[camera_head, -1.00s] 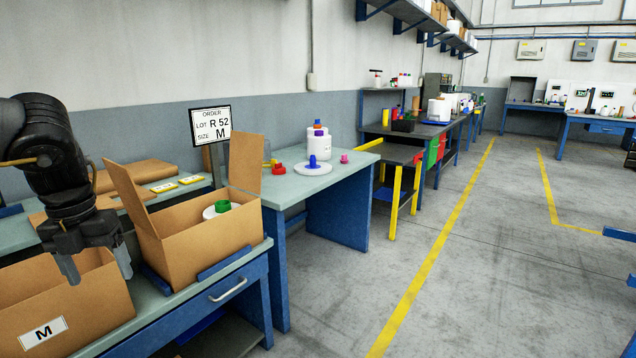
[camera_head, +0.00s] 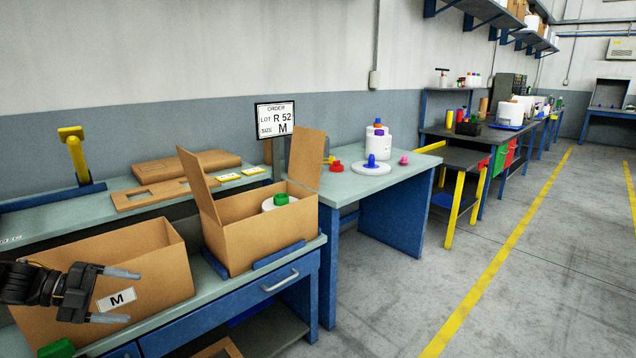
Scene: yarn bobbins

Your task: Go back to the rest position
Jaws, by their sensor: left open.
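My left gripper (camera_head: 122,296) comes in from the left edge, low in the head view. Its two grey fingers are spread apart, pointing right, with nothing between them. It shows in front of the closer cardboard box (camera_head: 160,258), which bears an "M" label (camera_head: 116,300). A second, open cardboard box (camera_head: 262,243) stands to the right, with a white bobbin (camera_head: 268,205) and a green piece (camera_head: 281,199) inside. The bobbin's lower part is hidden by the box wall. My right gripper does not show.
Another table (camera_head: 375,190) holds a white bobbin (camera_head: 378,145), a white disc with a blue piece (camera_head: 371,164), and red and pink pieces. A yellow tool (camera_head: 74,155) stands at the left. Floor at the right is clear.

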